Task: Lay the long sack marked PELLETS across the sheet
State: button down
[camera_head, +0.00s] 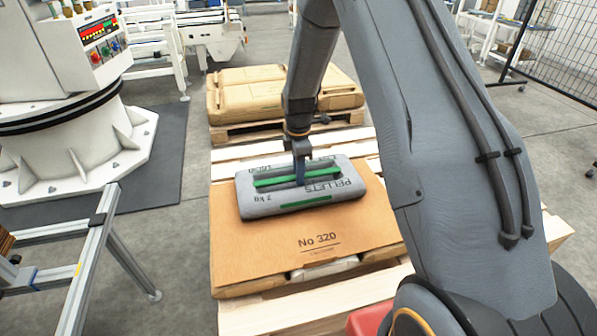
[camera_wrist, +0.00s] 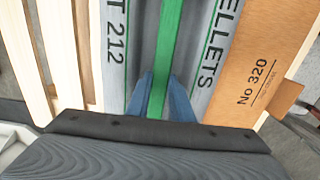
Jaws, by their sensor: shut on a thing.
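The long grey sack marked PELLETS (camera_head: 330,190) has green stripes and shows "2 kg" on its near side. My gripper (camera_head: 300,182) is shut on its green middle band. In the wrist view the blue fingers (camera_wrist: 160,98) pinch that band, with the lettered sack (camera_wrist: 203,60) on both sides. The sack lies level over the far part of the brown sheet marked No 320 (camera_head: 320,252). Its long side runs left to right in the head view. I cannot tell whether it touches the sheet. The sheet lies on light sacks on a wooden pallet.
The pallet's bare slats (camera_head: 290,318) show in front of and behind the sheet. A second pallet with brown sacks (camera_head: 250,95) stands behind. A white machine (camera_head: 60,100) and a metal rail frame (camera_head: 95,250) stand at the left. A mesh fence (camera_head: 555,50) is at the right.

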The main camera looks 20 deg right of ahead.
jog(key=shift+w, duration=0.1)
jog(key=c, duration=1.6)
grip_release()
jog(key=shift+o, duration=0.2)
jog(key=s+a+r+m, duration=0.1)
jog(key=s+r+m, duration=0.15)
jog(key=r, duration=0.55)
jog(key=s+r+m, duration=0.1)
jog(key=s+r, duration=0.3)
jog(key=r, duration=0.5)
jog(key=s+r+m, duration=0.2)
jog(key=s+m, duration=0.5)
jog(key=s, duration=0.6)
jog(key=s+a+r+m, duration=0.1)
jog(key=s+r+m, duration=0.2)
jog(key=s+m, duration=0.4)
jog(key=s, duration=0.5)
jog(key=shift+s+a+r+p, duration=0.3)
jog(key=shift+s, duration=0.1)
